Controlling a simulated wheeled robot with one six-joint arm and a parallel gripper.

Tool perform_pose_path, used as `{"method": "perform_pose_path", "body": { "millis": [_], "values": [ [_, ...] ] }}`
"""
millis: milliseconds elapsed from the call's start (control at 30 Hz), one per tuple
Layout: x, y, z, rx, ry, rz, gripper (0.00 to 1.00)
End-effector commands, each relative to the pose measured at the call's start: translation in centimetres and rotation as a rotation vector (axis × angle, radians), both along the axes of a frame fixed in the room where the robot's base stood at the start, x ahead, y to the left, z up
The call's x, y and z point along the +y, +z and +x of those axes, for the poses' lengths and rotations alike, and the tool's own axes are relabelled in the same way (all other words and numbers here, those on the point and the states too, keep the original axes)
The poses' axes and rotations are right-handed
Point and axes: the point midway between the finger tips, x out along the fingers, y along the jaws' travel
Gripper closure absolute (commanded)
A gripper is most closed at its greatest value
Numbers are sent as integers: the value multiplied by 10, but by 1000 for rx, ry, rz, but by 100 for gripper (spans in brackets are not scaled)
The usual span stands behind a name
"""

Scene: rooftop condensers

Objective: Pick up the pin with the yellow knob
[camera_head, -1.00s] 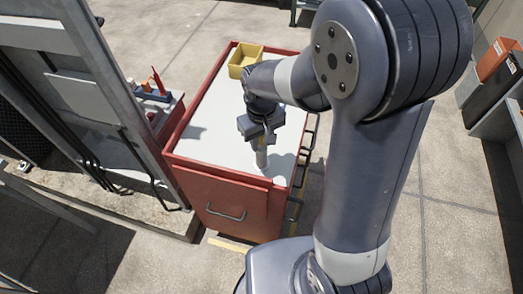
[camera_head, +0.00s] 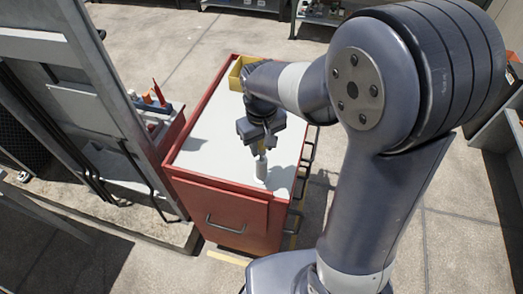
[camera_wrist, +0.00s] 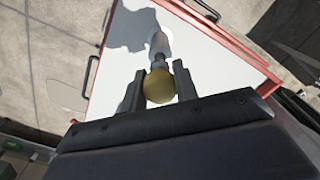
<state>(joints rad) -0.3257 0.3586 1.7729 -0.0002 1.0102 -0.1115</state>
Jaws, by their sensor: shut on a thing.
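The pin shows in the wrist view with its round yellow knob (camera_wrist: 159,86) between the two fingers of my gripper (camera_wrist: 158,84). A dark neck and a pale grey shaft (camera_wrist: 160,45) extend from the knob. In the head view my gripper (camera_head: 261,146) points down over the near right part of the white cabinet top, and the grey pin shaft (camera_head: 261,168) hangs below it. My gripper is shut on the knob. The knob is mostly hidden by the fingers in the head view. I cannot tell whether the pin's lower end touches the top.
The red cabinet (camera_head: 233,211) has a white top (camera_head: 205,148) with a raised red rim. A yellow bin (camera_head: 237,76) stands at its far end. A red tool holder with upright tools (camera_head: 155,102) is on the left, beside a grey metal frame (camera_head: 75,100). The top's left half is clear.

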Motion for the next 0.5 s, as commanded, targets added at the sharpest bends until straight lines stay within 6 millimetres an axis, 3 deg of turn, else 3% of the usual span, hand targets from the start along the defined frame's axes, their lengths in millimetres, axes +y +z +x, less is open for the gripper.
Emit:
{"method": "perform_pose_path", "body": {
  "millis": [500],
  "values": [
    [0,105,1,-5,0,2,100]
  ]
}}
